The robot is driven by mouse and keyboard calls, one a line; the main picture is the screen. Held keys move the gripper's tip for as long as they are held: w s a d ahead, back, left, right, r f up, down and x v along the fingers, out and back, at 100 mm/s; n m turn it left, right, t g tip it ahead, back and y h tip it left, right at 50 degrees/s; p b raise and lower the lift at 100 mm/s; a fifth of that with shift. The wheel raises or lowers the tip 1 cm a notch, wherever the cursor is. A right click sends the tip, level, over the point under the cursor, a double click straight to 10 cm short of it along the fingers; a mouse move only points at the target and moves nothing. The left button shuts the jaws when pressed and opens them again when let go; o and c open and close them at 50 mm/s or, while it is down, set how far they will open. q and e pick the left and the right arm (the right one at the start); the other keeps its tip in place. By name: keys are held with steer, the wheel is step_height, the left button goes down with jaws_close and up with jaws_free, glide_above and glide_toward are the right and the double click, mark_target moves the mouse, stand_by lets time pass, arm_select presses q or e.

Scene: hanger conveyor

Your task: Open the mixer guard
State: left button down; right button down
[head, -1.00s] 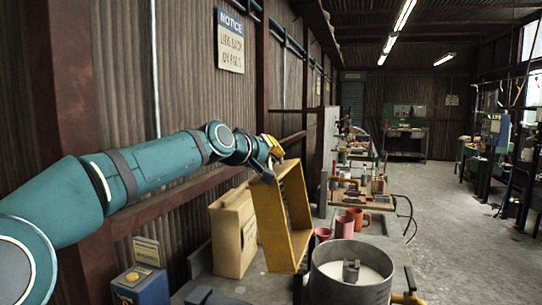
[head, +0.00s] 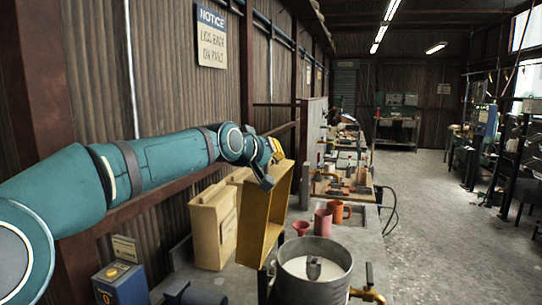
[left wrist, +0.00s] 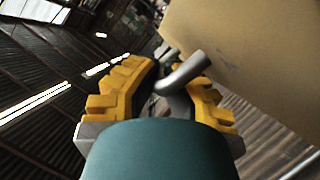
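The mixer guard (head: 247,225) looks like an open yellow box-like frame, standing steeply tilted on the left of the mixing bowl (head: 318,288) in the head view. The grey bowl holds pale contents and a metal stirrer. My left gripper (head: 276,152) is at the guard's upper edge. In the left wrist view its yellow fingers (left wrist: 168,85) lie on either side of a bent grey metal bar (left wrist: 185,70), beside a tan panel (left wrist: 245,45). I cannot tell whether the fingers press on the bar. My right gripper is out of view.
A pale wooden box (head: 208,232) stands left of the guard. A blue control box (head: 120,286) is at lower left. Red mugs (head: 323,221) and a bench with tools (head: 343,187) lie beyond the bowl. The floor (head: 425,220) at right is clear.

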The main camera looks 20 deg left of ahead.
arm_select(q)
steer(key=shift+d+r, duration=0.25)
steer(key=shift+a, duration=0.1)
steer(key=c, duration=1.3)
jaws_free()
steer(key=shift+s+f, duration=0.1)
steer(key=shift+s, duration=0.05)
steer(key=v, duration=1.1)
steer(key=shift+s, duration=0.35)
steer(key=shift+a, duration=0.15)
